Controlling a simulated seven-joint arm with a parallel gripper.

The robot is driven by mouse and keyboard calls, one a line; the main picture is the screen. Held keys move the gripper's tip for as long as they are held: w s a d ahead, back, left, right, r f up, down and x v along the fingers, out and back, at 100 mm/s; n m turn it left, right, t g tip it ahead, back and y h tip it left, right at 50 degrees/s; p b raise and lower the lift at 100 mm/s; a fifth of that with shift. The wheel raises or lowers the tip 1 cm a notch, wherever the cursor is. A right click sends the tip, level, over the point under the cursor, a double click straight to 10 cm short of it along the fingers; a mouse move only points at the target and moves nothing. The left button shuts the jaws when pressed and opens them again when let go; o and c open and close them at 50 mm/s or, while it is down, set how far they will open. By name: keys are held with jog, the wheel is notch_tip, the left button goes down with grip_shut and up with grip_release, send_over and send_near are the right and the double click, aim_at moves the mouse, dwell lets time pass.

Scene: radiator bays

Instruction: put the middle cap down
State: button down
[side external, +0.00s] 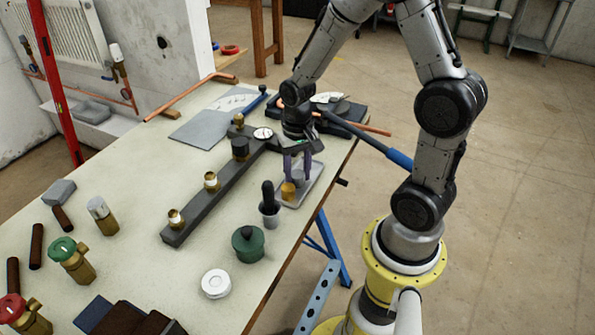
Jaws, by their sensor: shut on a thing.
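My gripper (298,172) points down over a small grey tray (316,187) near the table's right edge. Its fingers are shut on a small greyish cap (298,179), mostly hidden between them. I cannot tell whether the cap touches the tray. A brass piece (288,191) shows at the tray's left side, just below the fingers.
A round gauge (262,133) lies by the bar's far end. A grey cup with a black-handled brush (269,208), a green pot (248,244) and a white roll (215,284) stand in front of the tray. Blue-handled tool (399,160) overhangs the right edge.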

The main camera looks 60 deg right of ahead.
aim_at(297, 174)
jog(key=c, duration=0.7)
grip_release()
jog(key=shift+r, duration=0.1)
notch_tip(297, 174, up, 11)
jog(key=shift+s+a+r+n+t, duration=0.95)
jog(key=shift+s+a+r+n, duration=0.4)
jog(key=shift+s, duration=0.6)
jog(key=shift+s+a+r+n+t, duration=0.9)
jog(key=shift+s+a+r+n, duration=0.5)
jog(key=shift+s, duration=0.6)
jog(key=shift+s+a+r+n+t, duration=0.95)
jog(key=shift+s+a+r+n, duration=0.35)
jog(key=shift+s, duration=0.65)
jog(key=shift+f, duration=0.1)
